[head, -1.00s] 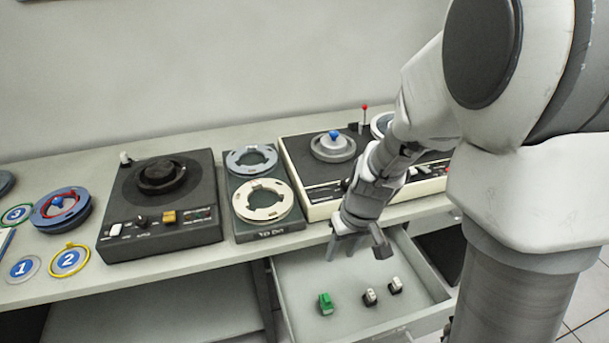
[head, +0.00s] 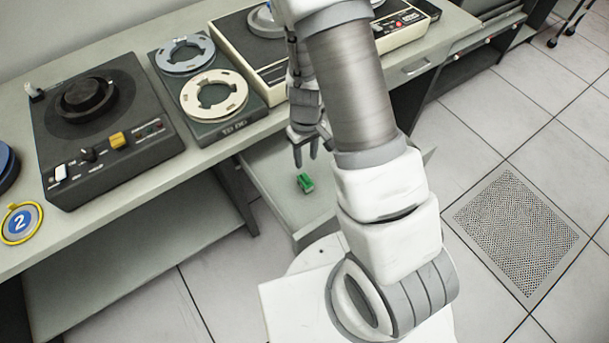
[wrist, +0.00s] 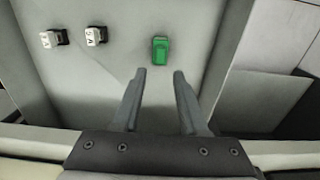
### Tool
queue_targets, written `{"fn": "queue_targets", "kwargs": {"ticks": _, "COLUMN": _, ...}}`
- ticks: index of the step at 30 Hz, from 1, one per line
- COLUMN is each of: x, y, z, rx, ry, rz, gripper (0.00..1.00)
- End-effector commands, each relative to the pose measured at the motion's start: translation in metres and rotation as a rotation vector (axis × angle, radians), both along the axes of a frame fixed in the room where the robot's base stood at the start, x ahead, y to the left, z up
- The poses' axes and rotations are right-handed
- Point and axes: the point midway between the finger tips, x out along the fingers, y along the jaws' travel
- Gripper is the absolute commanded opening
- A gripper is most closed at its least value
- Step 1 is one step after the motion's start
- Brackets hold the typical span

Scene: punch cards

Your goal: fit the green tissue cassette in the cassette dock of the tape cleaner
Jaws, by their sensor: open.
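The green tissue cassette (head: 305,183) lies in the open drawer (head: 262,175). It also shows in the wrist view (wrist: 160,49), just beyond the fingertips and roughly centred between them. My gripper (head: 306,155) is open and empty, above the drawer and a little behind the cassette; its two spread fingers show in the wrist view (wrist: 159,75). The cassette is not between the fingers. A black deck (head: 110,130) and a cream-edged deck (head: 262,60) stand on the counter. I cannot tell which is the tape cleaner, and no cassette dock can be made out.
Two small white-and-dark cassettes (wrist: 95,36) (wrist: 53,38) lie left of the green one in the wrist view; my arm hides them in the head view. A dark stand (head: 232,122) with two reel rings stands between the decks. The drawer walls surround the cassettes.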

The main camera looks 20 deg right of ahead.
Motion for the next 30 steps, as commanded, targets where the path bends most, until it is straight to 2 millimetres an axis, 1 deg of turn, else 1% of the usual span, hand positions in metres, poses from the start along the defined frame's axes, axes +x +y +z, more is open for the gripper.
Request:
{"fn": "queue_targets", "kwargs": {"ticks": 1, "x": 0.000, "y": 0.000, "z": -0.007, "rx": 0.000, "ry": 0.000, "rz": 0.000, "gripper": 0.42}}
{"fn": "queue_targets", "kwargs": {"ticks": 5, "x": 0.000, "y": 0.000, "z": -0.021, "rx": 0.000, "ry": 0.000, "rz": 0.000, "gripper": 0.42}}
{"fn": "queue_targets", "kwargs": {"ticks": 18, "x": 0.000, "y": 0.000, "z": -0.075, "rx": 0.000, "ry": -0.001, "rz": 0.000, "gripper": 0.42}}
{"fn": "queue_targets", "kwargs": {"ticks": 24, "x": 0.000, "y": 0.000, "z": -0.088, "rx": 0.000, "ry": 0.000, "rz": -0.001, "gripper": 0.42}}
{"fn": "queue_targets", "kwargs": {"ticks": 30, "x": 0.000, "y": 0.000, "z": -0.089, "rx": 0.001, "ry": 0.000, "rz": 0.000, "gripper": 0.42}}
